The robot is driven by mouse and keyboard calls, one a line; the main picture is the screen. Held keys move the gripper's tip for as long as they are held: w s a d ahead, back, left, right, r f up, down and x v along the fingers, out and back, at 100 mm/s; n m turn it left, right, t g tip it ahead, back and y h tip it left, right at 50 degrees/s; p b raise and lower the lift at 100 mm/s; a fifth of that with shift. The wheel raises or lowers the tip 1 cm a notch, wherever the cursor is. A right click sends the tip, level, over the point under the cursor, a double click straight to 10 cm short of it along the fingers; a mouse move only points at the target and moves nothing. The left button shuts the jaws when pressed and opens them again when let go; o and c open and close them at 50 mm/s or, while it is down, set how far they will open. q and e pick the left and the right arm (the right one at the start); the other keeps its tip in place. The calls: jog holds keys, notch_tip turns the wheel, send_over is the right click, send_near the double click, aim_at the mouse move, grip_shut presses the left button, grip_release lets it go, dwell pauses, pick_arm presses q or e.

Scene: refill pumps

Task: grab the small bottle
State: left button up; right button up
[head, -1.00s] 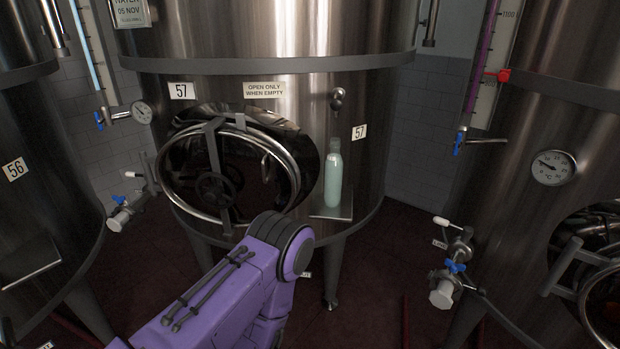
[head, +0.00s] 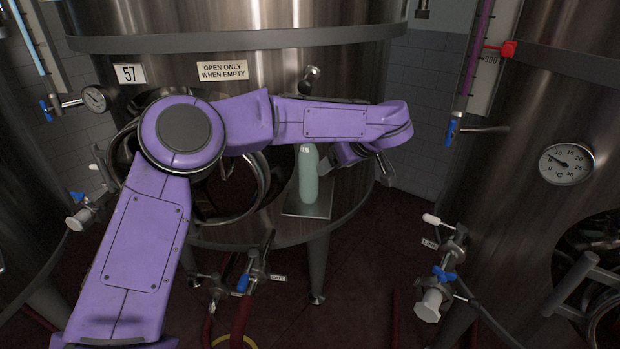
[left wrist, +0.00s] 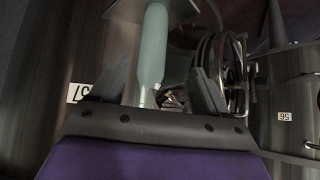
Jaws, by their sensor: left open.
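The small bottle (head: 308,178), pale green and slim, stands upright on a small metal shelf (head: 318,210) on the front of tank 57. My left forearm crosses above it in the head view and hides its upper part. My left gripper (left wrist: 160,75) is open at the bottle's right side in the head view, its fingers partly hidden by my wrist. In the left wrist view the bottle (left wrist: 153,50) lies between the two grey fingers, nearer one of them. I cannot tell whether either finger touches it. My right gripper is out of view.
The tank's round hatch (head: 240,185) is left of the bottle, partly behind my arm. A valve with a blue handle (head: 243,282) is below. Another tank (head: 555,110) with a dial and valve stands at right. Dark red floor is open between.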

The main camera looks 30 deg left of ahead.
pick_arm(q)
notch_tip(320, 180, up, 5)
jog(key=h, duration=0.2)
jog(key=w+a+f+p, duration=0.1)
jog(key=w+a, duration=0.1)
jog(key=a, duration=0.2)
jog(key=w+a+f+p, duration=0.1)
jog(key=w+a+f, duration=0.1)
jog(key=a, duration=0.2)
jog(key=w+a+f+p, duration=0.1)
jog(key=w+a, duration=0.1)
jog(key=a, duration=0.2)
jog(key=shift+w+a+f+p, duration=0.2)
jog(key=shift+a+p, duration=0.1)
jog(key=shift+a, duration=0.1)
jog(key=shift+s+d+r, duration=0.1)
jog(key=shift+d+r, duration=0.05)
jog(key=shift+d, duration=0.05)
jog(key=shift+c, duration=1.2)
grip_shut()
